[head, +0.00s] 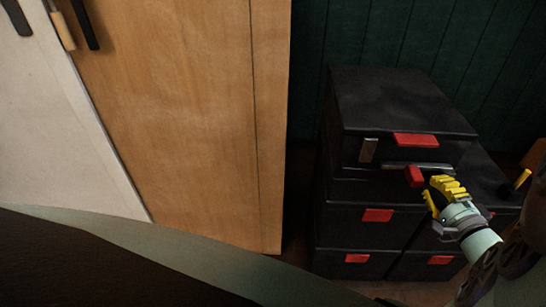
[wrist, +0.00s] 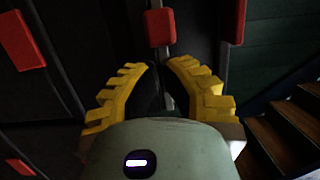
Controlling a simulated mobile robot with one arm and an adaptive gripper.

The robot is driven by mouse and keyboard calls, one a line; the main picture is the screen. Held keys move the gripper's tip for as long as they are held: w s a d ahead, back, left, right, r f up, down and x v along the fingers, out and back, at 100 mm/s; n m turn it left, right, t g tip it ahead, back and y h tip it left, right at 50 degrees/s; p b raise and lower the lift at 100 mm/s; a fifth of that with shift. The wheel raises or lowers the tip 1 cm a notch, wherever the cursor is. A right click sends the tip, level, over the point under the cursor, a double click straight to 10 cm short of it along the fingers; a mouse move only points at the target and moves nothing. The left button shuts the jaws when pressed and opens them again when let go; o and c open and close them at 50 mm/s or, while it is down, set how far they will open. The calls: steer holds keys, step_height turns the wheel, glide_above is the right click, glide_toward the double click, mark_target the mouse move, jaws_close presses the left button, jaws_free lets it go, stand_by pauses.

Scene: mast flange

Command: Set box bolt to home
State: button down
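A black box (head: 400,105) tops a stack of dark boxes at the right of the head view. On its front is a grey metal bolt bar (head: 425,166) with a red knob (head: 414,176) near the bar's left end. A small metal plate (head: 368,150) sits left of the bar, apart from it. In the wrist view the red knob (wrist: 159,28) lies ahead of my yellow fingertips. My gripper (wrist: 163,72) is open and empty, its fingers on either side of a dark gap. In the head view my gripper (head: 434,191) is just right of the knob.
Red handles (head: 416,140) mark the box fronts, with more lower (head: 377,215). A tall wooden cabinet (head: 185,110) stands at left, a dark gap between it and the boxes. A yellow-tipped lever (head: 522,179) is at right. Wooden steps (wrist: 285,130) show in the wrist view.

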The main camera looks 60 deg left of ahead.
mark_target(415, 186)
steer(key=shift+w+a, duration=0.15)
steer(key=shift+a, duration=0.45)
steer(key=shift+s+a+p, duration=0.25)
steer(key=shift+s+a, duration=0.45)
steer(key=shift+s, duration=0.2)
steer(key=shift+s+a+p, duration=0.25)
steer(key=shift+s+a, duration=0.4)
steer(key=shift+s, duration=0.25)
steer(key=shift+d, duration=0.15)
